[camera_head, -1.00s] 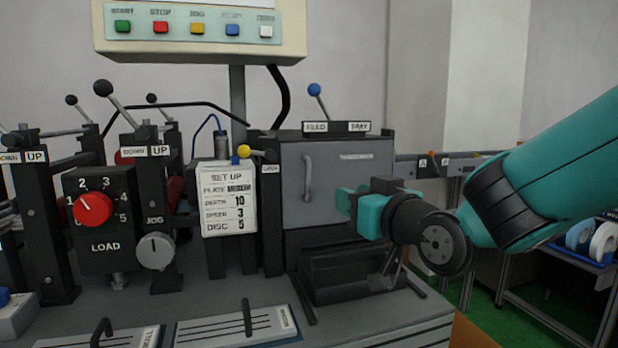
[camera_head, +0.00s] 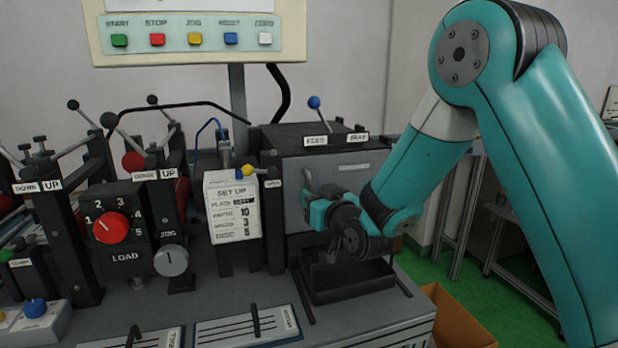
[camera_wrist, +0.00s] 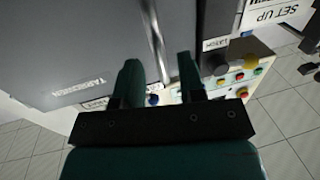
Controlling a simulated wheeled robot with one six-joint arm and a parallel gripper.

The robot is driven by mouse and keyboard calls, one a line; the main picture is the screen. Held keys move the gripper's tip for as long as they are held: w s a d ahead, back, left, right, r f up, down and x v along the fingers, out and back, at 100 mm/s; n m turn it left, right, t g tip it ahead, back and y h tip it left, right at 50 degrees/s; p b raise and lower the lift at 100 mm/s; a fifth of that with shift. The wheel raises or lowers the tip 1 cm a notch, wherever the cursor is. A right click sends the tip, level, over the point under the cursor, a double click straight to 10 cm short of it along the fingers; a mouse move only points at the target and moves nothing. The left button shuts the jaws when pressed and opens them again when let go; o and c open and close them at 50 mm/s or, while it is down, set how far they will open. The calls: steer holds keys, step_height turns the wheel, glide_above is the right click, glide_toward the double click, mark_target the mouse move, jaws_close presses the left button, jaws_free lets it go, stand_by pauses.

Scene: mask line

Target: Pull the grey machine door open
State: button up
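The grey machine door (camera_head: 325,165) is the flat front panel of the dark box at the centre right, and it looks closed. Its upright metal handle (camera_head: 306,182) is near the door's left edge; the lower part is hidden by my gripper. My teal gripper (camera_head: 312,212) is at the handle's lower end in the head view. In the wrist view the door (camera_wrist: 60,45) fills the upper left. My gripper's two fingers (camera_wrist: 158,85) are spread apart, and the handle (camera_wrist: 157,42) shows between them in the picture. I cannot tell whether they touch it.
A black latch post with a yellow-knobbed lever (camera_head: 247,170) and a set-up card (camera_head: 232,207) stand just left of the door. A blue-knobbed lever (camera_head: 314,103) rises above the box. A black tray (camera_head: 350,285) lies below.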

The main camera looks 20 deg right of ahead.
steer(key=shift+w+a, duration=0.15)
steer(key=shift+w, duration=0.6)
steer(key=shift+w+a, duration=0.15)
steer(key=shift+w, duration=0.55)
jaws_close()
steer(key=shift+s+f, duration=0.1)
